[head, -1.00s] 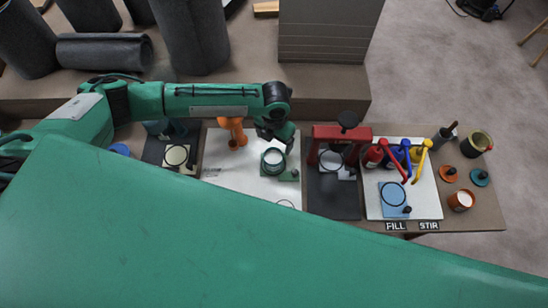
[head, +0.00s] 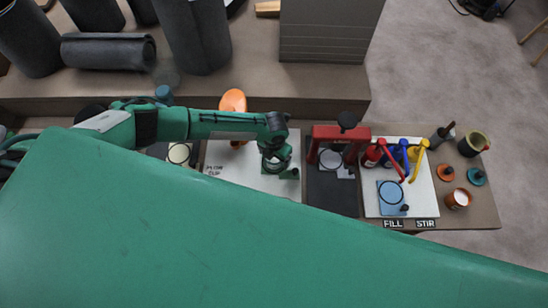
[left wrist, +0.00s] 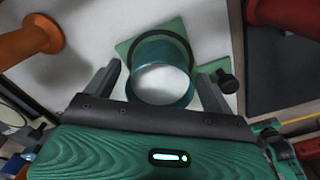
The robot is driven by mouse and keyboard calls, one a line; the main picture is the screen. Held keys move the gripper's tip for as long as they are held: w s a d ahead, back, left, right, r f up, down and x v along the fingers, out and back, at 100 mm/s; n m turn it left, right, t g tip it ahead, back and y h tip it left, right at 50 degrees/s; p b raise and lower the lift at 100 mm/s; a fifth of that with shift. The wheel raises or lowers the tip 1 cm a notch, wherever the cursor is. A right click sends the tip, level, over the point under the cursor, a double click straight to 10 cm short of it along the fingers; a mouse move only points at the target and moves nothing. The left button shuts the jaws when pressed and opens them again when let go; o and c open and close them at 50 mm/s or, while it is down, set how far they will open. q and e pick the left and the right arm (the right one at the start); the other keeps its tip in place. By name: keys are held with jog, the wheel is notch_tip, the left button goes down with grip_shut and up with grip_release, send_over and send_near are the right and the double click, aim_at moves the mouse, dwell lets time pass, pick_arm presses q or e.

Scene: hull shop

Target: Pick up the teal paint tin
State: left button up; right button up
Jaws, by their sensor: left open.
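The teal paint tin (left wrist: 160,98) is an open, upright cylinder with a pale inside. It stands on a green square base in the left wrist view. My left gripper (left wrist: 158,76) is open, with one finger on each side of the tin and visible gaps between them. In the head view my left gripper (head: 275,153) is over the tin (head: 273,166) and hides most of it. My right gripper is not in view.
An orange stand (head: 233,101) is left of the tin, and a red frame (head: 338,133) is to its right. Further right are red, blue and yellow pumps, a blue pad (head: 392,208) and an orange tin (head: 459,199). A dark knob (left wrist: 227,81) sits close to my right-hand finger.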

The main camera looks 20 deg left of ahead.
pick_arm(q)
jog(key=shift+f, duration=0.15)
jog(key=c, duration=1.3)
